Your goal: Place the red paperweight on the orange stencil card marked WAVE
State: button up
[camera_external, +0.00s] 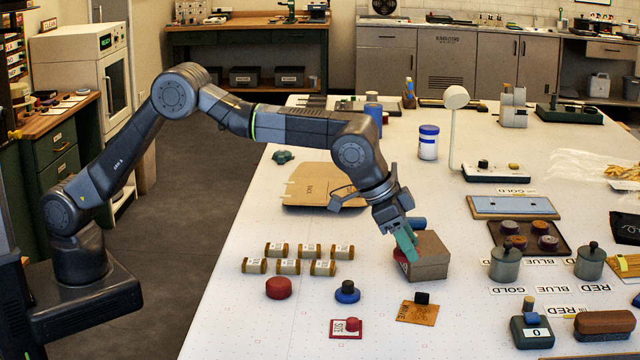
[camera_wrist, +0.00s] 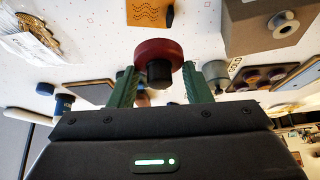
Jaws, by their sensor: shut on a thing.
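My gripper (camera_wrist: 158,85) is shut on the red paperweight (camera_wrist: 160,50), a red disc with a dark knob, held between the green fingers in the wrist view. In the external view my gripper (camera_external: 407,245) points down beside a cardboard box, and only a sliver of the red paperweight (camera_external: 400,256) shows. The orange stencil card (camera_external: 415,316) lies flat on the table nearer the camera, with lettering along its left edge. A small black block stands at its far edge. The card's wavy pattern shows at the top of the wrist view (camera_wrist: 146,16).
The cardboard box (camera_external: 431,259) stands close beside my gripper.

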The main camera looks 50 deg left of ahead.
jog(key=r+m, duration=0.1)
jog(key=w+a+r+m+g+h, duration=0.1)
jog(key=m, duration=0.1)
jog(key=shift+w+r+m, duration=0.1)
jog(key=shift+m, duration=0.2)
jog(key=p, duration=0.2)
send_over(403, 304)
jog(key=shift+g, duration=0.3)
notch_tip(403, 304, down, 10)
jog(key=shift+f+b, duration=0.45)
jog(key=shift+f, duration=0.15)
jog(key=o, duration=1.3)
jog(key=shift+c, duration=0.2)
jog(key=shift+r+p, duration=0.45)
jog(key=shift+r, duration=0.1)
jog(key=b+v, duration=0.2)
jog(key=v, duration=1)
